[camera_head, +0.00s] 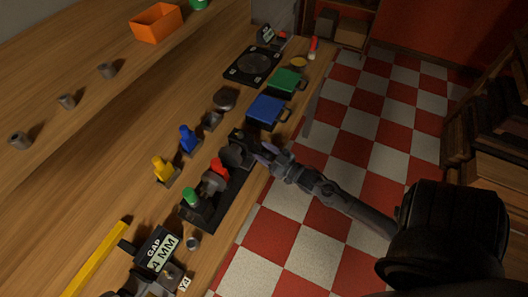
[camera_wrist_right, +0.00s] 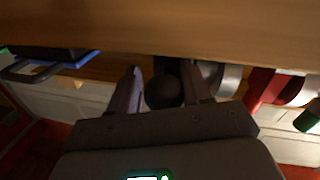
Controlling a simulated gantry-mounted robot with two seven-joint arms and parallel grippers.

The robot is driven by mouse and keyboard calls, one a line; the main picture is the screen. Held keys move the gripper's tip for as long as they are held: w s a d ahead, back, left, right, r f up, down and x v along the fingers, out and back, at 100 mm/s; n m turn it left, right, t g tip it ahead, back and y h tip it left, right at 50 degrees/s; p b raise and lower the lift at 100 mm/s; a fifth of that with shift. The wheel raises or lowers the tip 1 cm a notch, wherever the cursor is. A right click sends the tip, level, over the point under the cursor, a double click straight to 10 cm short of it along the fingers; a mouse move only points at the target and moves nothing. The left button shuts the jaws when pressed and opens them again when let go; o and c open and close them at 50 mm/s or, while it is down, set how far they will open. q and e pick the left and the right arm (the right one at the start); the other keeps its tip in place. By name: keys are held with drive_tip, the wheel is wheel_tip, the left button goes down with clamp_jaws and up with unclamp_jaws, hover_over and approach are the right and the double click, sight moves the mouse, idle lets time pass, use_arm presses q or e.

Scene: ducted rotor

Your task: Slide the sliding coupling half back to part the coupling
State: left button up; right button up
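The coupling stands on a dark rail base (camera_head: 232,193) at the bench's front edge, with grey round bodies, a red part (camera_head: 219,169) and a green-topped part (camera_head: 191,197). A dark grey round body (camera_head: 236,155) is at its far end; I cannot tell which half slides. My right gripper (camera_head: 266,151) reaches this end from the floor side. In the right wrist view, its fingers (camera_wrist_right: 163,88) stand apart on both sides of a dark round knob (camera_wrist_right: 164,92). A grey disc (camera_wrist_right: 226,79) and the red part (camera_wrist_right: 262,87) are to the right.
A blue tray (camera_head: 268,110) and a green tray (camera_head: 288,81) lie beyond the coupling. Blue (camera_head: 188,140) and yellow (camera_head: 162,170) pieces stand behind it. A sign (camera_head: 159,250) reading "GAP 4 MM" stands at the near end. Open checkered floor lies to the right.

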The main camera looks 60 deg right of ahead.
drive_tip(key=s+a, duration=0.1)
drive_tip(key=s, duration=0.9)
drive_tip(key=shift+s+p, duration=0.35)
drive_tip(key=shift+p, duration=0.05)
